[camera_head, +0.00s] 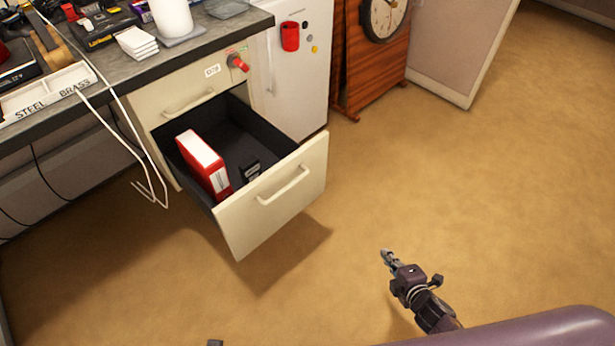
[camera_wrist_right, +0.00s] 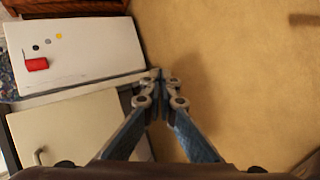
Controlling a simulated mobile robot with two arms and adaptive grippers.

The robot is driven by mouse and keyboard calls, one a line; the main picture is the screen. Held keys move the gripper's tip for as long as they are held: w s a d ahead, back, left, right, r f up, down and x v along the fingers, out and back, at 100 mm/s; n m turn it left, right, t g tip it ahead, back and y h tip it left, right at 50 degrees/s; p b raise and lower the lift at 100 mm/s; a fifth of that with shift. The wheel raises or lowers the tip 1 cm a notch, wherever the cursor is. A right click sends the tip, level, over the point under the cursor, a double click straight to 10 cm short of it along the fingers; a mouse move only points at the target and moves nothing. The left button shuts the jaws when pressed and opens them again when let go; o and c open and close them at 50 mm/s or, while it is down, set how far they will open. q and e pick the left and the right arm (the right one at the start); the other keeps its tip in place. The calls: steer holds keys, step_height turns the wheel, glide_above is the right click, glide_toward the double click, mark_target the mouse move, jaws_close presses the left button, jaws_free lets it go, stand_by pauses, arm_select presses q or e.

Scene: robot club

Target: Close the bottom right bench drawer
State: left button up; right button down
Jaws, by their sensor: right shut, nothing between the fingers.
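The bottom drawer (camera_head: 275,200) of the bench cabinet stands pulled out, its cream front with a bar handle (camera_head: 284,186) facing the lower right. Inside it are a red box or binder (camera_head: 203,163) and a small black object (camera_head: 250,171). My right gripper (camera_head: 385,253) is over the floor to the right of the drawer front, apart from it, shut and empty. In the right wrist view its fingertips (camera_wrist_right: 163,78) meet, and a cream panel with a handle (camera_wrist_right: 62,135) shows at the lower left. My left gripper is not in view; a small dark part at the bottom edge is unclear.
A shut upper drawer (camera_head: 185,98) sits above the open one, below the bench top (camera_head: 200,40). A white fridge-like cabinet (camera_head: 300,75) and a wooden cabinet with a clock (camera_head: 375,65) stand behind. White cables (camera_head: 150,185) hang at the left. The carpet (camera_head: 480,180) at right is clear.

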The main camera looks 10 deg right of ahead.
mark_target(300, 157)
steer(key=w+a+r+n+t+y+b, duration=0.3)
steer(key=w+r+n, duration=0.4)
steer(key=r+n, duration=0.15)
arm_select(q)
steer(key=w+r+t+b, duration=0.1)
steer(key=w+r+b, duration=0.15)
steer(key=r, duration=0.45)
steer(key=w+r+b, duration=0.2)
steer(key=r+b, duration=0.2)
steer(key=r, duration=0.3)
arm_select(e)
steer(key=a+r+n+y, duration=0.3)
steer(key=a+r+n, duration=0.2)
steer(key=r+n, duration=0.35)
steer(key=a+r+n+y, duration=0.4)
steer(key=a+r+n, duration=0.2)
steer(key=r+n, duration=0.25)
steer(key=shift+m, duration=0.25)
steer(key=p+x, duration=0.2)
steer(key=x, duration=0.9)
steer(key=shift+w+a, duration=0.1)
steer(key=shift+w, duration=0.25)
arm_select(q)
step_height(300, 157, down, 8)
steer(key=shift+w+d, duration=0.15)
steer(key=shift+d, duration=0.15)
arm_select(e)
steer(key=shift+w+a+f, duration=0.1)
steer(key=shift+w+a, duration=0.25)
steer(key=shift+w, duration=0.1)
